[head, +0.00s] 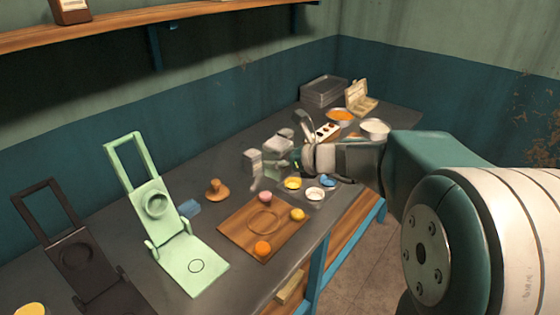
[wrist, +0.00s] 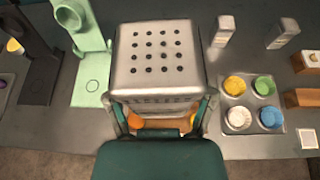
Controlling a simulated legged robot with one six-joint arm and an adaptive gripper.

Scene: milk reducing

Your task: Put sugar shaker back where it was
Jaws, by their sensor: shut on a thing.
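A grey metal shaker with a perforated top (wrist: 160,55) fills the middle of the wrist view. The shaker hides much of the wooden board below. Two similar grey shakers (wrist: 225,29) (wrist: 286,33) stand apart on the table, right of the held one in the wrist view. I cannot read any label on them.
The wooden board (head: 238,228) holds a few small round items. A tray with coloured cups (wrist: 254,103) lies right of my gripper. A green press (head: 165,220) and a dark press (head: 78,260) stand left. Bowls (head: 375,128) and stacked grey trays (head: 324,90) are at the far end.

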